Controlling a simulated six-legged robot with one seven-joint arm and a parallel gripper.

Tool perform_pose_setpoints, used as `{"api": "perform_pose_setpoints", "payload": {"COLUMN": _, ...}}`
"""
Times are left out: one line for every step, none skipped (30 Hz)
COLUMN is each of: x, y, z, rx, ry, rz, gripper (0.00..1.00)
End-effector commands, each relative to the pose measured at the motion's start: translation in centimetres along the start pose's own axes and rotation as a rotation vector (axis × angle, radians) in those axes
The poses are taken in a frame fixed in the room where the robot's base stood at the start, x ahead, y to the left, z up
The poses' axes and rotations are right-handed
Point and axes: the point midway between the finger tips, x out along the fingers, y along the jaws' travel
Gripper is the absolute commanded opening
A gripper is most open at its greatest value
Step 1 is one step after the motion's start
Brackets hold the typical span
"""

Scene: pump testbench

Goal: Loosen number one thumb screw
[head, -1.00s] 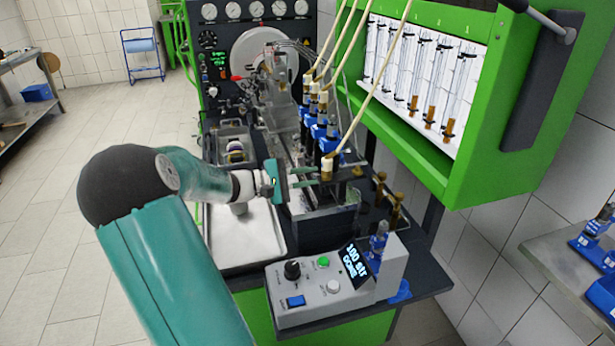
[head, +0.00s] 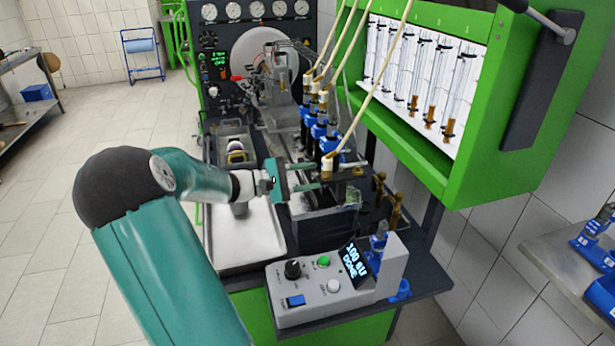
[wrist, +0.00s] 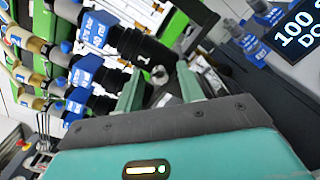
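My gripper (head: 318,176) is at the near end of the row of injectors, with its two teal fingers apart and pointing right. In the wrist view the gripper (wrist: 161,84) has a finger on each side of a small pale metallic part (wrist: 160,75), which looks like the number one thumb screw. It sits beside a black holder (wrist: 140,52) marked "1". I cannot tell whether either finger touches the screw. In the head view the screw is too small to make out. The nearest injector (head: 328,145), blue with a cream top, stands just above the fingers.
A grey control box (head: 335,280) with a lit display stands close in front of the gripper. Several injectors with cream hoses line the bench behind. A green cabinet (head: 440,180) with glass tubes overhangs at the right. A metal tray (head: 243,255) lies below the arm.

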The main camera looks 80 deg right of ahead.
Motion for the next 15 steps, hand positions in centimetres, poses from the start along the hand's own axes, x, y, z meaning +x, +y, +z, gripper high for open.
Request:
{"api": "perform_pose_setpoints", "payload": {"x": 0.0, "y": 0.0, "z": 0.0, "rx": 0.0, "ry": 0.001, "rz": 0.0, "gripper": 0.41}}
{"api": "perform_pose_setpoints", "payload": {"x": 0.0, "y": 0.0, "z": 0.0, "rx": 0.0, "ry": 0.001, "rz": 0.0, "gripper": 0.41}}
{"api": "perform_pose_setpoints", "payload": {"x": 0.0, "y": 0.0, "z": 0.0, "rx": 0.001, "ry": 0.001, "rz": 0.001, "gripper": 0.41}}
{"api": "perform_pose_setpoints", "payload": {"x": 0.0, "y": 0.0, "z": 0.0, "rx": 0.001, "ry": 0.001, "rz": 0.001, "gripper": 0.41}}
{"api": "perform_pose_setpoints", "payload": {"x": 0.0, "y": 0.0, "z": 0.0, "rx": 0.001, "ry": 0.001, "rz": 0.001, "gripper": 0.41}}
{"api": "perform_pose_setpoints", "payload": {"x": 0.0, "y": 0.0, "z": 0.0, "rx": 0.001, "ry": 0.001, "rz": 0.001, "gripper": 0.41}}
{"api": "perform_pose_setpoints", "payload": {"x": 0.0, "y": 0.0, "z": 0.0, "rx": 0.001, "ry": 0.001, "rz": 0.001, "gripper": 0.41}}
{"api": "perform_pose_setpoints", "payload": {"x": 0.0, "y": 0.1, "z": 0.0, "rx": 0.001, "ry": 0.001, "rz": 0.001, "gripper": 0.41}}
{"api": "perform_pose_setpoints", "payload": {"x": -0.1, "y": 0.1, "z": 0.0, "rx": 0.001, "ry": 0.002, "rz": 0.001, "gripper": 0.41}}
{"api": "perform_pose_setpoints", "payload": {"x": -0.2, "y": 0.1, "z": -0.1, "rx": 0.001, "ry": 0.002, "rz": 0.002, "gripper": 0.41}}
{"api": "perform_pose_setpoints", "payload": {"x": -0.4, "y": 0.1, "z": -0.1, "rx": 0.001, "ry": 0.003, "rz": 0.002, "gripper": 0.41}}
{"api": "perform_pose_setpoints", "payload": {"x": -0.8, "y": 0.1, "z": -0.1, "rx": 0.001, "ry": 0.003, "rz": 0.003, "gripper": 0.41}}
{"api": "perform_pose_setpoints", "payload": {"x": -1.2, "y": 0.1, "z": -0.1, "rx": 0.001, "ry": 0.003, "rz": 0.004, "gripper": 0.41}}
{"api": "perform_pose_setpoints", "payload": {"x": -1.6, "y": 0.1, "z": -0.1, "rx": 0.002, "ry": 0.003, "rz": 0.004, "gripper": 0.41}}
{"api": "perform_pose_setpoints", "payload": {"x": -2.2, "y": 0.1, "z": -0.1, "rx": 0.002, "ry": 0.004, "rz": 0.004, "gripper": 0.41}}
